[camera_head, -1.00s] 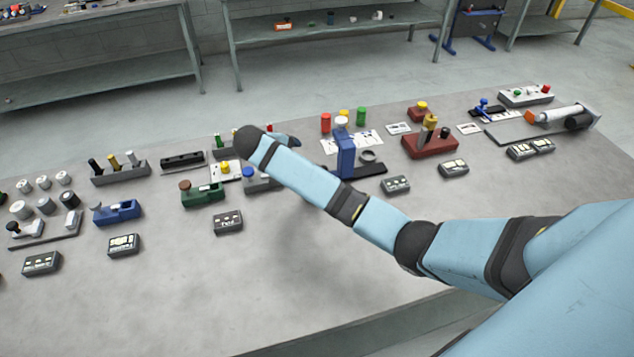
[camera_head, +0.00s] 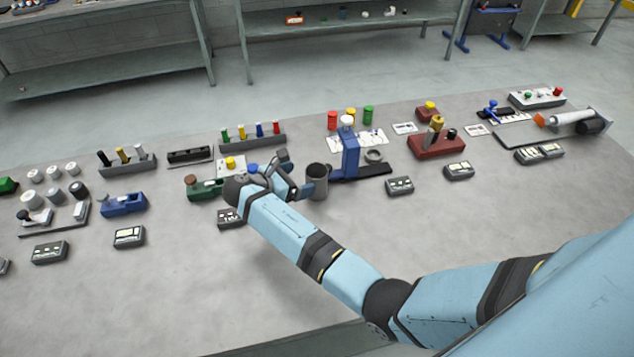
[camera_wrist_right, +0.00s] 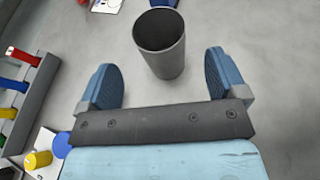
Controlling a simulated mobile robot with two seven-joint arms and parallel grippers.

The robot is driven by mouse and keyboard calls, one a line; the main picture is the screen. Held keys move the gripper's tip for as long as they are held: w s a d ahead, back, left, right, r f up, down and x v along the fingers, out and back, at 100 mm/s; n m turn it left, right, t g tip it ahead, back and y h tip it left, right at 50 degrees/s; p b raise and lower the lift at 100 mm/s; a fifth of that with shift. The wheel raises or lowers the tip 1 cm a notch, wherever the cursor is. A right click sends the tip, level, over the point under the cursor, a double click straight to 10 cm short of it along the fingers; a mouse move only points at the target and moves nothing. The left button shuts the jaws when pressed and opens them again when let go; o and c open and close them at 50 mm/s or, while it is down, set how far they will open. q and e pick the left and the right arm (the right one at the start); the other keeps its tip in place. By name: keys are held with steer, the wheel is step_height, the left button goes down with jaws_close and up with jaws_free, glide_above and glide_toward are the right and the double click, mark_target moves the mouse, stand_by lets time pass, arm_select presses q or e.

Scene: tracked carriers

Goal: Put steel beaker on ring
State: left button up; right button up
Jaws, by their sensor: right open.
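The steel beaker (camera_head: 317,182) is a dark grey, open-topped cup. It stands upright on the table, left of the blue press. My right gripper (camera_head: 297,174) is open and empty just left of the beaker. In the right wrist view the beaker (camera_wrist_right: 162,48) lies ahead of and between the two spread blue fingers of the gripper (camera_wrist_right: 160,72), with no contact visible. A grey ring (camera_head: 374,156) lies on the black base of the press, right of its blue column. My left gripper is not in view.
The blue press (camera_head: 350,155) stands close right of the beaker. A green fixture (camera_head: 205,189) and a rack of coloured handles (camera_head: 253,138) are left of and behind my gripper. A small dark box (camera_head: 400,185) sits in front of the press. The front table area is largely clear.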

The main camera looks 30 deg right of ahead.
mark_target(324, 171)
steer(key=shift+r+p+x, duration=0.1)
steer(key=shift+p+x, duration=0.2)
steer(key=shift+x, duration=1.45)
steer(key=shift+r+p+x, duration=0.15)
steer(key=shift+p+x, duration=0.15)
steer(key=shift+x, duration=1.45)
steer(key=c, duration=1.1)
steer(key=shift+r, duration=0.1)
steer(key=shift+c, duration=0.2)
